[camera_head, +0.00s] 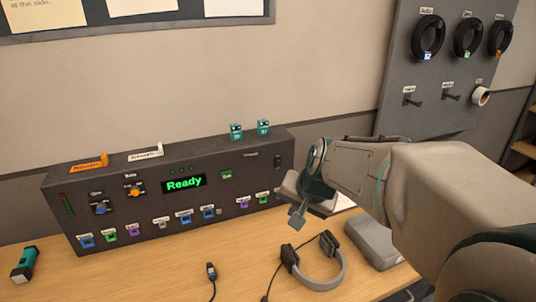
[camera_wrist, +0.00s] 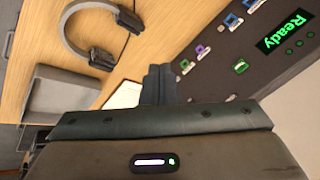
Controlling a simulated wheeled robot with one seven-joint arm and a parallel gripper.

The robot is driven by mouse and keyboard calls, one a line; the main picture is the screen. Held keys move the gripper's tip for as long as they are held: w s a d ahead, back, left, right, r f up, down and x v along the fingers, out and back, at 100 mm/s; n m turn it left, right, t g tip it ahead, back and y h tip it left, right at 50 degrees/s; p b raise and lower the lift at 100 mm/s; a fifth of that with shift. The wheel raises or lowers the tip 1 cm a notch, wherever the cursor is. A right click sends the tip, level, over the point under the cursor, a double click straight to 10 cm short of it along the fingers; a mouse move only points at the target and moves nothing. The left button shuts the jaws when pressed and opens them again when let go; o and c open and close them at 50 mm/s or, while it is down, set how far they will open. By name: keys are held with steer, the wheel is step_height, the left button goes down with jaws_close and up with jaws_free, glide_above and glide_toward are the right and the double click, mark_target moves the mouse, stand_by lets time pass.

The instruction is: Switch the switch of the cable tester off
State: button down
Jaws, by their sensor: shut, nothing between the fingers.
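The cable tester (camera_head: 150,205) is a long dark box at the back of the table, with a lit green "Ready" display and rows of coloured sockets. A small dark switch (camera_head: 277,161) sits near the right end of its front; its position is too small to tell. In the wrist view the tester (camera_wrist: 275,75) is at the upper right, and I cannot make out the switch there. My gripper (camera_head: 297,216) is shut and empty, in front of the tester's right end and apart from the switch. Its fingers (camera_wrist: 160,84) point toward the table in the wrist view.
Headphones (camera_head: 318,268) and a grey case (camera_head: 372,243) lie in front at the right. A short cable plug (camera_head: 211,272) lies in the middle, a teal torch (camera_head: 25,264) at the left. A pegboard (camera_head: 440,105) with cable coils hangs behind.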

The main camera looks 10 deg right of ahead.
steer(key=w+d+m+t, duration=0.2)
steer(key=w+m, duration=0.2)
steer(key=w, duration=0.6)
steer(key=w+d+f+m+t, duration=0.1)
steer(key=w+d+m, duration=0.2)
steer(key=w, duration=0.8)
steer(key=shift+d+f+m+t+y, duration=0.2)
steer(key=shift+d+m+t+y, duration=0.15)
steer(key=shift+m, duration=0.85)
steer(key=shift+w, duration=0.15)
steer(key=p, duration=0.4)
glide_toward(278, 162)
steer(key=x, duration=0.4)
steer(key=s+f+x, duration=0.1)
steer(key=x, duration=0.2)
steer(key=shift+d+f, duration=0.2)
steer(key=shift+w, duration=0.1)
steer(key=shift+f+b, duration=0.2)
steer(key=shift+b, duration=0.25)
